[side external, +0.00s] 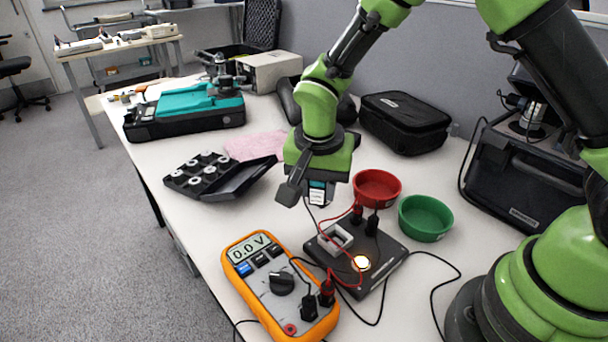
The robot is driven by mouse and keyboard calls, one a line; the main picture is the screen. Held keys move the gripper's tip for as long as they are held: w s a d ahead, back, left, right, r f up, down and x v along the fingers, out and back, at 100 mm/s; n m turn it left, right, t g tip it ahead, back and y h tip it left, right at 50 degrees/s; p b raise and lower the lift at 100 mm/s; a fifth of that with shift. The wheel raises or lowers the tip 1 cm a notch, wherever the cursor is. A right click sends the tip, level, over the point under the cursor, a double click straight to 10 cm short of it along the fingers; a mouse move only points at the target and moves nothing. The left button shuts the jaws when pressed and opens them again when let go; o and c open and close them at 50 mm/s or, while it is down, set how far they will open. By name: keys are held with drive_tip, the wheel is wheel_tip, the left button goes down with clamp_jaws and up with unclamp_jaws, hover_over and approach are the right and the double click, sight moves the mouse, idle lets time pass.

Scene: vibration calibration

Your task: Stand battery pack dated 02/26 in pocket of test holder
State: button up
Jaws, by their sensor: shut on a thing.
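My gripper (304,189) is shut on a battery pack (319,192), dark with a teal band and a white label. The date on the label is too small to read. The pack hangs upright in the air, above and a little left of the test holder (380,262). The test holder is a flat black base with a whitish open pocket (335,237) at its left, a lit round lamp (361,263) and black and red plugs at its back. The pocket looks empty, though its inside is only partly visible.
An orange multimeter (281,288) reading 0.0 V lies in front, its leads running to the holder. A red bowl (377,187) and a green bowl (426,218) stand behind the holder. A black case of round parts (208,172) lies open at left. Cables cross the table at right.

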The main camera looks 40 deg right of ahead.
drive_tip(key=shift+s+d+f+m+g, duration=0.15)
drive_tip(key=shift+s+f+m, duration=0.6)
drive_tip(key=shift+m, duration=0.5)
drive_tip(key=shift+s+f+m+g, duration=0.2)
drive_tip(key=shift+s+f+m, duration=0.55)
drive_tip(key=shift+m, duration=0.45)
drive_tip(key=shift+s+d+f+m+g, duration=0.15)
drive_tip(key=shift+s+f+m, duration=0.6)
drive_tip(key=shift+m, duration=0.5)
drive_tip(key=shift+w+f, duration=0.1)
drive_tip(key=shift+f, duration=0.85)
drive_tip(key=o, duration=1.4)
drive_tip(key=shift+r, duration=4)
